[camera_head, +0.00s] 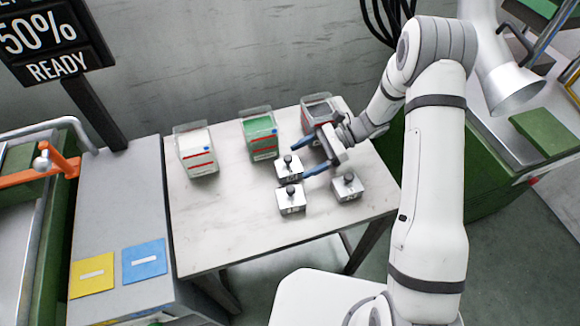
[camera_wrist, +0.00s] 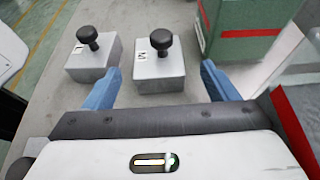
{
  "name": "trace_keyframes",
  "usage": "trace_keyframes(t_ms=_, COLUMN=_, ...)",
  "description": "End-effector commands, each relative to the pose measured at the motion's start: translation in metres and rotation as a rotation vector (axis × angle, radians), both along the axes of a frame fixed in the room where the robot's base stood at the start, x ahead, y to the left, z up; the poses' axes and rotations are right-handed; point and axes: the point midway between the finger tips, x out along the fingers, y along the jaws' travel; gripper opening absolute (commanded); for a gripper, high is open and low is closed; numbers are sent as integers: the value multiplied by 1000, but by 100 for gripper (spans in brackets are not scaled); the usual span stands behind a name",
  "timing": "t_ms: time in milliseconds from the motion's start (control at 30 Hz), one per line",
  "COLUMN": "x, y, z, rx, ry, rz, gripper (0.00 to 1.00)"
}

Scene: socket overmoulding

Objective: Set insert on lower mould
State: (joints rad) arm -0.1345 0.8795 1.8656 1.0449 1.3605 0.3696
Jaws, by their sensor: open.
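Three silver blocks with black knobs stand on the white table. The third block (camera_head: 347,189) is to the right. My gripper's blue fingers are open and empty in the wrist view (camera_wrist: 160,90), one toward each side of block 2. I cannot identify the lower mould in these views.
White (camera_head: 198,152), green (camera_head: 260,137) and grey (camera_head: 318,113) material bins line the table's back. The table's front left (camera_head: 210,240) is clear. Yellow (camera_head: 92,276) and blue (camera_head: 144,262) pads lie on a grey cabinet at left. Green machines flank both sides. A sign reads 50% READY.

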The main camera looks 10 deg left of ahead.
Motion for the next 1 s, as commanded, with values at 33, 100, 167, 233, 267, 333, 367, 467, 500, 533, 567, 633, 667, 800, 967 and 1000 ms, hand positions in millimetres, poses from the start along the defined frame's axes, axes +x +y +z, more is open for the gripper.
trace_keyframes(t_ms=33, x=-2, y=3, z=0, rx=0, ry=0, rz=1, gripper=80)
trace_keyframes(t_ms=100, x=-3, y=5, z=0, rx=0, ry=1, rz=0, gripper=80)
trace_keyframes(t_ms=167, x=-5, y=7, z=-1, rx=0, ry=1, rz=0, gripper=80)
trace_keyframes(t_ms=233, x=-8, y=12, z=-4, rx=-1, ry=1, rz=1, gripper=80)
trace_keyframes(t_ms=267, x=-10, y=15, z=-5, rx=-1, ry=2, rz=2, gripper=80)
trace_keyframes(t_ms=333, x=-15, y=23, z=-8, rx=-1, ry=2, rz=2, gripper=80)
trace_keyframes(t_ms=367, x=-17, y=27, z=-10, rx=-1, ry=2, rz=3, gripper=80)
trace_keyframes(t_ms=467, x=-24, y=39, z=-16, rx=-2, ry=3, rz=3, gripper=80)
trace_keyframes(t_ms=500, x=-26, y=42, z=-18, rx=-2, ry=3, rz=2, gripper=80)
trace_keyframes(t_ms=533, x=-27, y=43, z=-19, rx=-1, ry=1, rz=1, gripper=80)
trace_keyframes(t_ms=567, x=-27, y=44, z=-19, rx=-1, ry=1, rz=1, gripper=80)
trace_keyframes(t_ms=633, x=-27, y=44, z=-19, rx=0, ry=0, rz=0, gripper=80)
trace_keyframes(t_ms=667, x=-27, y=44, z=-19, rx=0, ry=0, rz=0, gripper=80)
trace_keyframes(t_ms=800, x=-27, y=44, z=-19, rx=0, ry=0, rz=1, gripper=75)
trace_keyframes(t_ms=967, x=-27, y=44, z=-19, rx=0, ry=0, rz=1, gripper=62)
trace_keyframes(t_ms=1000, x=-27, y=44, z=-19, rx=0, ry=0, rz=1, gripper=59)
